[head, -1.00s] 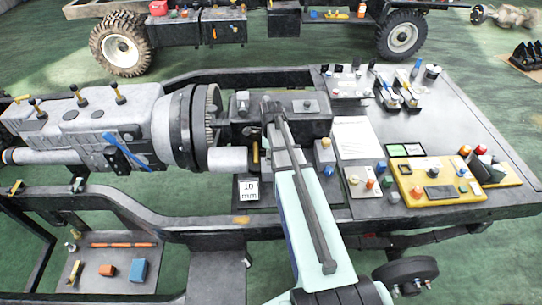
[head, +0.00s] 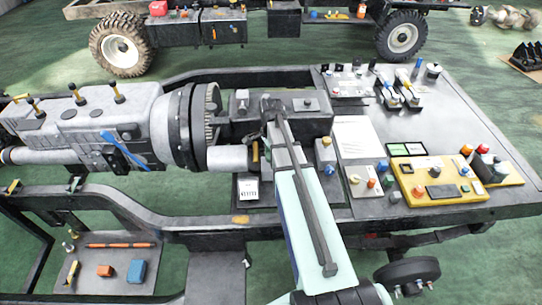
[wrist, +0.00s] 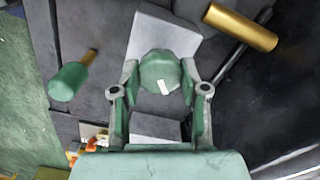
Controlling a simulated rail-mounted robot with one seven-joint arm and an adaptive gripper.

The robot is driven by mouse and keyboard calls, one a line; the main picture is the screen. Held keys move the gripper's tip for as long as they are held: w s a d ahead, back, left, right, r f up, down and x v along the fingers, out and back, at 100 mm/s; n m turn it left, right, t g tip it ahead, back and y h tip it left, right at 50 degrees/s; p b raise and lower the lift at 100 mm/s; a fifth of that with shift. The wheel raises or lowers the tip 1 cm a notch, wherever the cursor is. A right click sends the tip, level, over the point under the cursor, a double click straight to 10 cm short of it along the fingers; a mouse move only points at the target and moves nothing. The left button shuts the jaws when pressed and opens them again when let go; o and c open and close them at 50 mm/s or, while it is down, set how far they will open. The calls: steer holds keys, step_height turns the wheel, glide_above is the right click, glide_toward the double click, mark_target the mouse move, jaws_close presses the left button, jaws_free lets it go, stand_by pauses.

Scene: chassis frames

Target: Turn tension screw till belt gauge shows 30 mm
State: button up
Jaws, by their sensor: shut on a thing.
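In the wrist view my gripper (wrist: 160,78) has its two fingers on either side of a green round knob (wrist: 158,70) with a white mark on its face, likely the tension screw's head. The fingers are shut on it. The knob sits in front of a grey block (wrist: 188,38). In the head view my arm reaches up over the bench and hides the knob. A small white gauge card (head: 248,190) stands left of my arm, below the pale shaft; its lettering is too blurred to read.
A green-handled brass lever (wrist: 70,80) stands left of my gripper, and a gold cylinder (wrist: 240,27) lies to the upper right. In the head view a large grey gearbox (head: 90,130) is at left, and a yellow control panel (head: 435,182) is at right.

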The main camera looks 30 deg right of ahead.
steer(key=n+b, duration=0.1)
steer(key=n, duration=0.5)
steer(key=shift+f+n, duration=0.1)
steer(key=shift+n, duration=0.2)
steer(key=n, duration=0.6)
steer(key=shift+s, duration=0.1)
steer(key=n+b, duration=0.1)
steer(key=n, duration=0.4)
steer(key=shift+n, duration=0.4)
steer(key=n, duration=0.5)
steer(key=shift+n, duration=0.4)
steer(key=o, duration=1.1)
steer(key=shift+o, duration=0.2)
